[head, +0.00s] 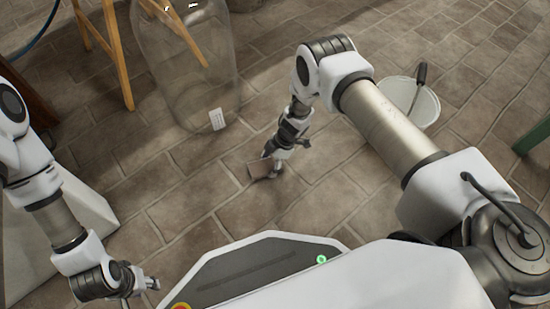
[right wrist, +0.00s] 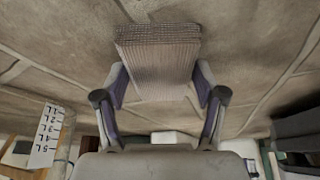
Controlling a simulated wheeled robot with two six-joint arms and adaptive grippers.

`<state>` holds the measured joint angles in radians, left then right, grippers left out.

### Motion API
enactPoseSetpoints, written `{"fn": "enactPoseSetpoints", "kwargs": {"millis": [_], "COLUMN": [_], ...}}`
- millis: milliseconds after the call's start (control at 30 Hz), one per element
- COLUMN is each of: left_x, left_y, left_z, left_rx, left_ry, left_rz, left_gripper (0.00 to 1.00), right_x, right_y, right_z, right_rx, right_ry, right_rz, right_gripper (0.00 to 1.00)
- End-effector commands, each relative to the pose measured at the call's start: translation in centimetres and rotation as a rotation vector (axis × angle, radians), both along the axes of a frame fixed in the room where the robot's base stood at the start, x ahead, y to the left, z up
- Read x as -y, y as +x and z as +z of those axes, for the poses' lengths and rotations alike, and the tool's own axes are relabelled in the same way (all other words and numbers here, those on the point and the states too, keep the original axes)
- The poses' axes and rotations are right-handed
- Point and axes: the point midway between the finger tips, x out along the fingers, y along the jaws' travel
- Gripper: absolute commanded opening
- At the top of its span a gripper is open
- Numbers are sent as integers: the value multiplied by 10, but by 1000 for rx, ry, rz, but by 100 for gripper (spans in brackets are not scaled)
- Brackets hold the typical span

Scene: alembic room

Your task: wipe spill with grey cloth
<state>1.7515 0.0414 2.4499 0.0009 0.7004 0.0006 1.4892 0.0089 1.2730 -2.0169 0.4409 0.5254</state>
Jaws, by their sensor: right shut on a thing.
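The grey cloth (head: 260,168) is a small folded pad, low over the tiled floor in the head view. My right gripper (head: 272,160) is shut on it. In the right wrist view the ribbed grey cloth (right wrist: 158,58) sits between the two fingers of my right gripper (right wrist: 160,95). I cannot tell whether the cloth touches the floor. My left gripper (head: 150,284) is at the lower left, away from the cloth; its finger opening is too small to tell. No clear spill shows in either view.
A large glass vessel (head: 185,70) with a white label (head: 217,119) stands behind the cloth. Wooden legs (head: 118,55) are at the upper left. The floor around the cloth is clear.

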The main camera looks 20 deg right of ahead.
Motion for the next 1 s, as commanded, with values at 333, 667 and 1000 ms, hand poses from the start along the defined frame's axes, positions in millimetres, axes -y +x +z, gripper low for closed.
{"fn": "enactPoseSetpoints", "kwargs": {"millis": [333, 667, 1000], "left_x": [0, 0, 0], "left_y": [0, 0, 0], "left_z": [1, 24, 45], "left_rx": [0, 0, 0], "left_ry": [0, 0, 0], "left_rz": [0, 0, 0], "left_gripper": [40, 40, 40], "right_x": [-10, -9, -9], "right_y": [-8, -7, -6], "right_z": [-4, 28, 59], "right_rx": [-9, -6, -5], "right_ry": [0, 0, 0], "right_rz": [3, 3, 1], "right_gripper": [43, 42, 42]}}
